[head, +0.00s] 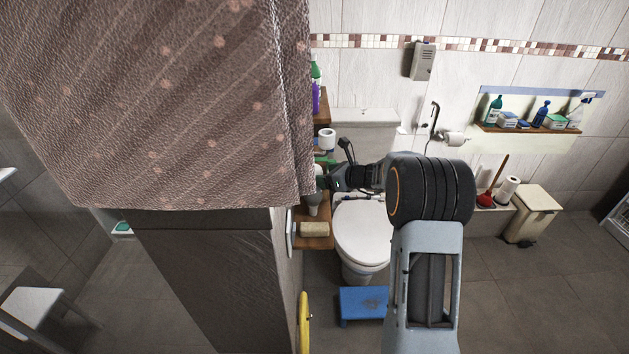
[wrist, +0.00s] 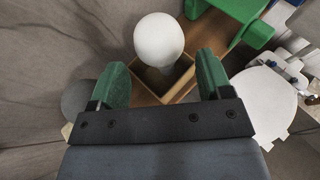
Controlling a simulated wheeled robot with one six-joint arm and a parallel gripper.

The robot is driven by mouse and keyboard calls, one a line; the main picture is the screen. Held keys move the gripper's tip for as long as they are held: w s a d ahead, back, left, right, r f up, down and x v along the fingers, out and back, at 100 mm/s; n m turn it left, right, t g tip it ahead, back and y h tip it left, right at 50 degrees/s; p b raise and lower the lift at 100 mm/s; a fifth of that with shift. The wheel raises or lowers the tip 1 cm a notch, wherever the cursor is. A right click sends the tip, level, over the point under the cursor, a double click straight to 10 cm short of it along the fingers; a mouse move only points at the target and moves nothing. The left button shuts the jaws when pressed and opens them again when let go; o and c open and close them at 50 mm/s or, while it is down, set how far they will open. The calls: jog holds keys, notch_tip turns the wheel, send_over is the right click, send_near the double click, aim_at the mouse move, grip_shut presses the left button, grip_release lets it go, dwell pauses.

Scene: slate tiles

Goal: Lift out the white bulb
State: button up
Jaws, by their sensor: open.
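The white bulb (wrist: 159,40) shows in the wrist view as a round globe with its narrower lower end down in a small open box (wrist: 184,86) with brown walls. My gripper (wrist: 162,82) is open, with one green-padded finger at each side of the picture's middle. The bulb appears beyond the fingertips, between their lines, and nothing is held. In the head view my gripper (head: 323,180) is at the shelves beside the hanging cloth. The bulb and box are too small and covered there to make out surely.
A patterned cloth (head: 170,100) hangs close on the left. A green object (wrist: 228,14) lies near the box. Open floor (head: 520,300) is at the right.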

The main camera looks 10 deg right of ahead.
aim_at(322, 173)
jog(key=shift+p+x, duration=1)
jog(key=shift+x, duration=1.65)
jog(key=shift+c, duration=0.2)
jog(key=c, duration=0.5)
jog(key=shift+d+r, duration=0.1)
jog(key=shift+r, duration=0.1)
jog(key=shift+c, duration=0.2)
jog(key=shift+d+r+b, duration=0.15)
jog(key=shift+r+b, duration=0.05)
jog(key=shift+b, duration=0.35)
notch_tip(322, 173, up, 7)
jog(key=shift+f+b, duration=0.2)
jog(key=shift+b, duration=0.2)
jog(key=s+d+b, duration=0.3)
jog(key=d, duration=1.6)
jog(key=shift+d+f, duration=0.15)
jog(key=shift+d, duration=0.05)
